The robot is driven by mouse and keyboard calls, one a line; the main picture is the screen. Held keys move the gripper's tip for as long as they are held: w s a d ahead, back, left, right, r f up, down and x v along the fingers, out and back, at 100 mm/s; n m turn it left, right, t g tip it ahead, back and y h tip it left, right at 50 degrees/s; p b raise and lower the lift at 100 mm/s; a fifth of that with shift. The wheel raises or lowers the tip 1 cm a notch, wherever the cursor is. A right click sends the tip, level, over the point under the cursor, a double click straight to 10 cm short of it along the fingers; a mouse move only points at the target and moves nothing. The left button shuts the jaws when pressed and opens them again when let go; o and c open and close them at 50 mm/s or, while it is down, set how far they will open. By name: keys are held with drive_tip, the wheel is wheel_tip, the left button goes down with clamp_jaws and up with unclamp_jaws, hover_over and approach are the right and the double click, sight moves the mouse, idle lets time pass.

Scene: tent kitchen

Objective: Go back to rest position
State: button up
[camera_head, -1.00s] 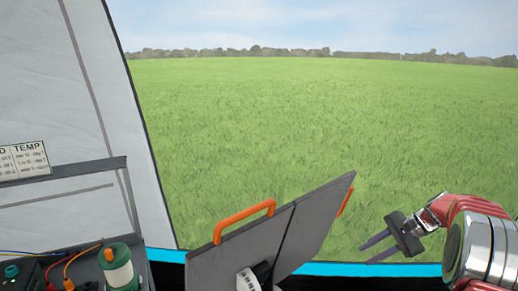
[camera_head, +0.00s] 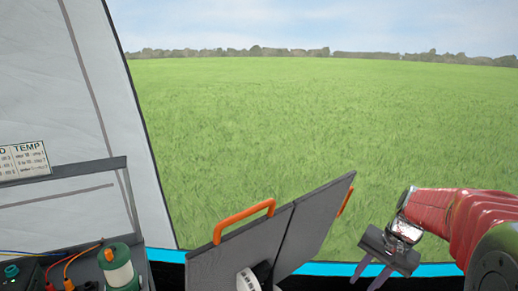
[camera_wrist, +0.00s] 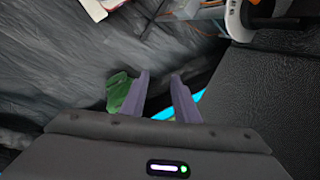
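My gripper (camera_head: 368,274) is at the lower right of the head view, on my red arm, with its two fingers pointing down and a little left. In the wrist view my gripper (camera_wrist: 160,92) shows two purple-grey fingers standing apart, with nothing held between them. A green object (camera_wrist: 118,90) shows beside the left finger; I cannot tell what it is. The gripper is to the right of the grey panels in the head view and apart from them.
Grey panels with orange handles (camera_head: 244,221) stand at the bottom middle. A shelf unit (camera_head: 66,191) with wires and a green-and-white canister (camera_head: 116,266) is at the lower left. A tent wall (camera_head: 60,90) rises behind it. Open grass (camera_head: 300,120) fills the back.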

drive_tip(key=s+a+r+n+t+h, duration=0.1)
drive_tip(key=s+a+r+n, duration=0.1)
drive_tip(key=s, duration=0.4)
drive_tip(key=s+a+r+n+t+h, duration=0.1)
drive_tip(key=s+a+r+n, duration=0.1)
drive_tip(key=s+a, duration=0.3)
drive_tip(key=s+a+r+n+t, duration=0.2)
drive_tip(key=s+a+r+n, duration=0.1)
drive_tip(key=s, duration=0.5)
drive_tip(key=shift+s+a+h, duration=0.2)
drive_tip(key=shift+a+h, duration=0.2)
drive_tip(key=shift+a, duration=0.25)
drive_tip(key=shift+s, duration=0.15)
